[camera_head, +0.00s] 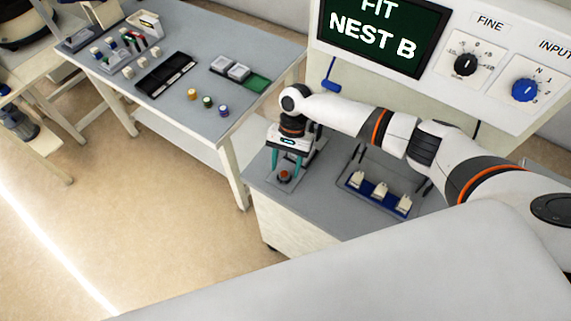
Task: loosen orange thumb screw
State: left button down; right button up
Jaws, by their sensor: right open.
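An orange-red thumb screw (285,175) sits on a small grey plate (279,186) near the left end of the grey bench. My right gripper (286,168) points down over it, with its teal fingers apart on either side of the screw. I cannot tell whether the fingers touch it. My right arm reaches in from the right. My left gripper is out of view.
A blue fixture (378,191) with several white parts stands right of the gripper. Above the bench, a panel holds a screen (385,30) reading "FIT NEST B", a black knob (465,65) and a blue knob (524,90). A table (205,60) at the left bears trays and small parts.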

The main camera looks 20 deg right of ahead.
jog(key=shift+s+a+f, duration=0.1)
jog(key=shift+s+f, duration=0.05)
jog(key=shift+f, duration=0.2)
jog(key=c, duration=1)
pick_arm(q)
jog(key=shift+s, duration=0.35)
pick_arm(e)
jog(key=shift+o, duration=0.2)
